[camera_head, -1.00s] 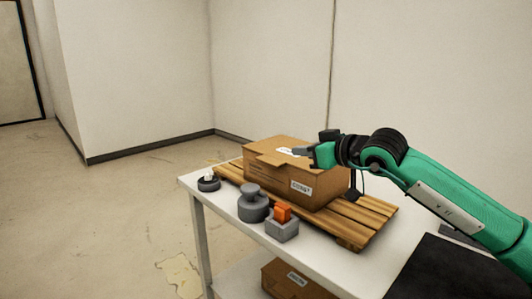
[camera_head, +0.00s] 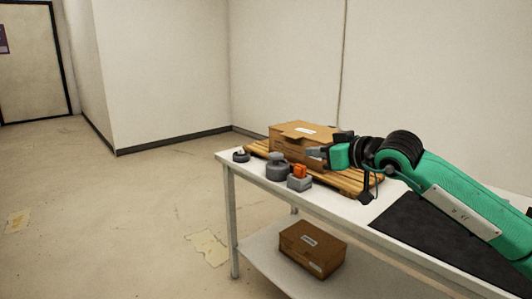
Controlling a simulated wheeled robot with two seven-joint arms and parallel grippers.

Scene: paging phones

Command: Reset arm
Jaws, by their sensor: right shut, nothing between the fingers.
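My right gripper (camera_head: 318,153) is shut and empty. It hangs in front of the right part of a cardboard box (camera_head: 290,143) in the picture and hides some of it; I cannot tell whether it touches the box. My green right arm reaches in from the right edge over the table. The box stands on a slatted wooden pallet (camera_head: 358,182) on a white table (camera_head: 335,205). My left gripper is not in view.
A grey round weight (camera_head: 277,170), a grey block with an orange top (camera_head: 299,182) and a small dark round thing (camera_head: 241,156) stand along the table's front edge. A black mat (camera_head: 410,225) lies at the right. Another box (camera_head: 312,250) is on the lower shelf.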

